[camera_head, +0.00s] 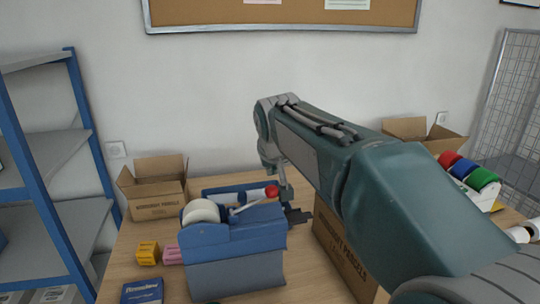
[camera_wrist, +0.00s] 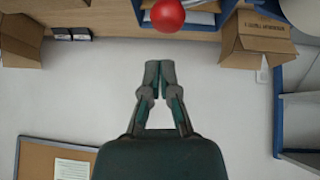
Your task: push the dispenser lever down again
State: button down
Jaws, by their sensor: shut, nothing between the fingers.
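The blue dispenser (camera_head: 232,245) stands on the wooden table in the head view, with a white roll (camera_head: 201,211) at its upper left. Its thin grey lever (camera_head: 247,206) slants up to the right and ends in a red ball knob (camera_head: 271,192). The knob also shows at the top of the wrist view (camera_wrist: 168,14). My gripper (camera_head: 298,215) is just right of the knob in the head view. In the wrist view my gripper (camera_wrist: 160,68) is shut and empty, with a gap in the picture between its fingertips and the knob.
An open cardboard box (camera_head: 160,198) stands behind left, another carton (camera_head: 340,250) right of the dispenser under my arm. Small yellow (camera_head: 148,253) and pink (camera_head: 173,255) boxes lie left of the dispenser. A blue tray (camera_head: 225,191) lies behind it. Blue shelving (camera_head: 85,150) stands left.

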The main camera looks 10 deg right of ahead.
jog(key=shift+s+f, duration=0.2)
jog(key=shift+f, duration=0.35)
jog(key=shift+a+f, duration=0.5)
jog(key=shift+a, duration=0.1)
jog(key=shift+d, duration=0.4)
jog(key=d+f, duration=0.2)
jog(key=f, duration=0.1)
jog(key=shift+s+d+f, duration=0.1)
jog(key=shift+d+f, duration=0.1)
jog(key=shift+f, duration=0.4)
